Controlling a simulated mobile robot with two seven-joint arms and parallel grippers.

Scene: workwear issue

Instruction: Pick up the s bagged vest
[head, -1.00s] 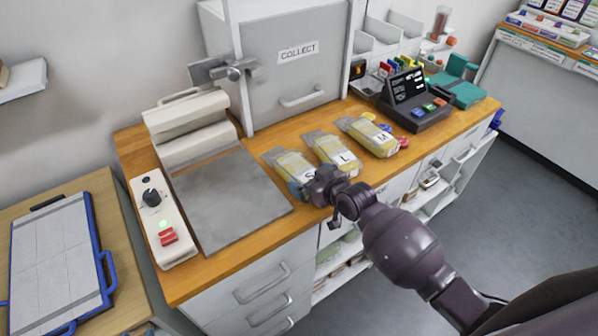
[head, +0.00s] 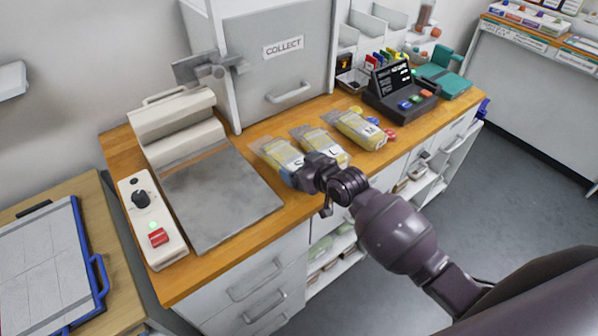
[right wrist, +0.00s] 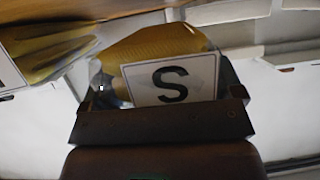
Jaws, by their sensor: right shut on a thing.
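The S bagged vest (head: 277,153) is a clear bag with yellow cloth and a white label marked S. It is the leftmost of three bagged vests on the wooden counter in the head view. My right gripper (head: 300,180) is shut on its near end. In the right wrist view the S bagged vest (right wrist: 170,75) fills the space just beyond the gripper (right wrist: 160,115), its label facing the camera. The gripper hides the bag's near edge. I cannot tell whether the bag is clear of the counter. My left gripper is not in view.
The L bagged vest (head: 322,142) lies close to the right, and the M bagged vest (head: 356,129) beyond it. A sealing machine with a grey plate (head: 222,195) stands left. A cabinet marked COLLECT (head: 278,75) rises behind. A black terminal (head: 395,95) is at the right.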

